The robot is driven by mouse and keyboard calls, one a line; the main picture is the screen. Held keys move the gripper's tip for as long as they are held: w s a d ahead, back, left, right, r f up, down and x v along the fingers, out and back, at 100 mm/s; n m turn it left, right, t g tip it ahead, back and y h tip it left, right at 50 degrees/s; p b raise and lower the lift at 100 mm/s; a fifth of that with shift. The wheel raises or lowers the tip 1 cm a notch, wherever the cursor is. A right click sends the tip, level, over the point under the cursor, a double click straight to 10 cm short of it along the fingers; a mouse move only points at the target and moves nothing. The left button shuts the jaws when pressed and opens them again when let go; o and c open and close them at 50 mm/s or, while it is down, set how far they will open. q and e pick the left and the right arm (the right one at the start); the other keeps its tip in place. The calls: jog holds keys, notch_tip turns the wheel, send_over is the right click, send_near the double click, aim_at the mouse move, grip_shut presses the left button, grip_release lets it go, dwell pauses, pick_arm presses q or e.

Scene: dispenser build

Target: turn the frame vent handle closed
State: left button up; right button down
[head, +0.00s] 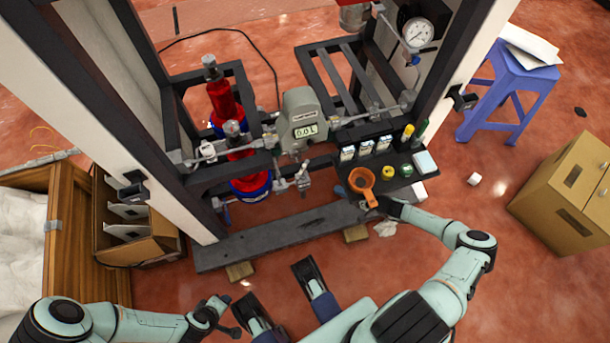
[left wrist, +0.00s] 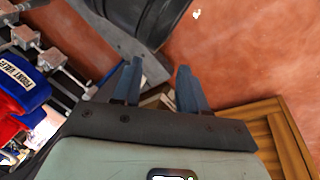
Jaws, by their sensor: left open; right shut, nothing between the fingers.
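The frame (head: 205,185) of the dispenser stands in the middle of the head view. Small metal valve fittings with handles sit on its pipes, one at the front centre (head: 302,178) and one at the left (head: 207,150). I cannot tell which is the frame vent handle or how it is turned. My left gripper (head: 215,308) is low at the left, well apart from the frame. In the left wrist view (left wrist: 160,75) its blue fingers are open with nothing between them.
Red cylinders with blue bands (head: 240,150) stand in the frame, left of a grey meter (head: 300,120). A dark shelf (head: 350,165) holds small bottles. A wooden crate (head: 65,220), cardboard box (head: 572,195) and blue stool (head: 510,85) flank it. Floor is free at front right.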

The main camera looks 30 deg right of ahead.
aim_at(302, 171)
pick_arm(q)
notch_tip(302, 171, down, 6)
jog(key=s+a+g+b, duration=0.1)
jog(key=s+b, duration=0.1)
jog(key=b, duration=0.1)
jog(key=shift+s+a+r+b, duration=0.2)
jog(key=shift+s+a+b, duration=0.1)
jog(key=shift+s+a, duration=0.05)
pick_arm(e)
jog(key=x, duration=0.9)
jog(key=r+x, duration=0.1)
jog(key=x, duration=0.3)
jog(key=shift+w+a, duration=0.25)
jog(key=shift+w, duration=0.1)
pick_arm(q)
jog(key=shift+a, duration=0.15)
jog(key=shift+a+f, duration=0.2)
jog(key=shift+a, duration=0.35)
pick_arm(e)
jog(key=shift+a+m+h, duration=0.15)
jog(key=shift+m+h, duration=0.15)
